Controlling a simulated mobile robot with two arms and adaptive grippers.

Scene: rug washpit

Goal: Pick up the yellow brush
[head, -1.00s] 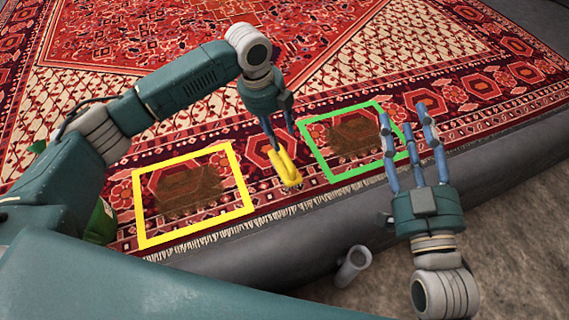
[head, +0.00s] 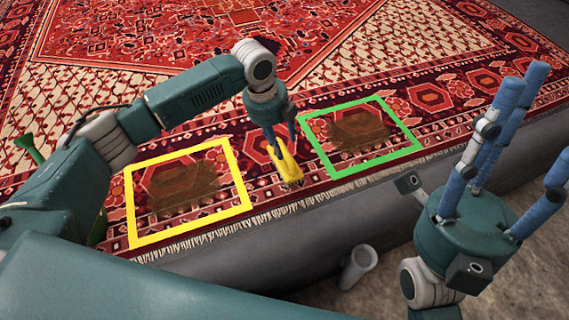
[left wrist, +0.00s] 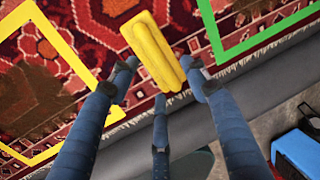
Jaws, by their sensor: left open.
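The yellow brush (head: 284,165) lies on the patterned rug (head: 330,90), between a yellow frame and a green frame. My left gripper (head: 281,143) is open just above the brush, at its far part in the head view. In the left wrist view the brush (left wrist: 152,50) lies between the spread blue fingers of the left gripper (left wrist: 159,78); whether they touch it I cannot tell. My right gripper (head: 510,140) is at the right with its blue fingers spread, open and empty, away from the brush.
The yellow frame (head: 240,173) and the green frame (head: 398,121) each surround a brown stain. A dark grey ledge (head: 315,215) runs along the rug's fringed edge. A grey pipe (head: 359,264) stands below it. A green object (head: 27,148) shows at far left.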

